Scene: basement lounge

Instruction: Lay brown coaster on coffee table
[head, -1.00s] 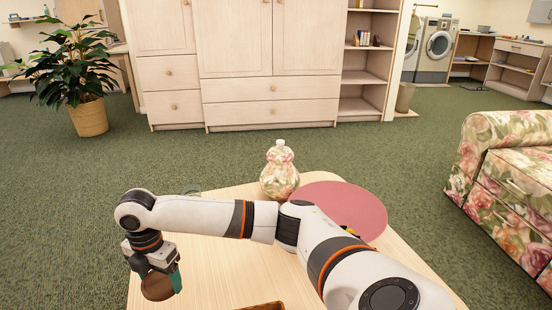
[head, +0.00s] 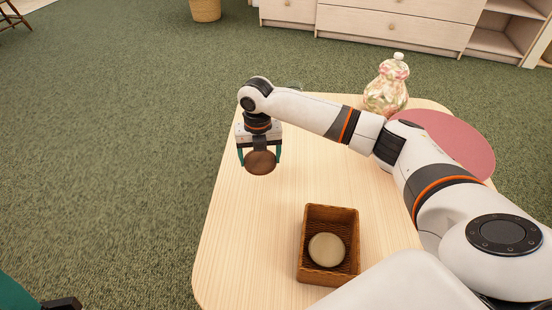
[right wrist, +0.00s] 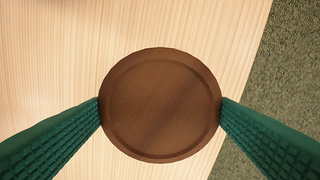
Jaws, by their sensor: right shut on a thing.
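The brown coaster (head: 261,163) is a round disc with a raised rim. My right gripper (head: 260,158) is shut on its edges, one green finger on each side. In the right wrist view the coaster (right wrist: 160,105) fills the space between the fingertips. It is over the left part of the light wood coffee table (head: 255,235), close to the table's left edge. I cannot tell how large the gap beneath it is. A teal and black piece at the bottom left corner looks like part of my left gripper (head: 45,300); its fingers are mostly cut off.
A flowered jar (head: 386,88) and a flat pink round mat (head: 455,140) are at the back right. The wood between coaster and basket is clear.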

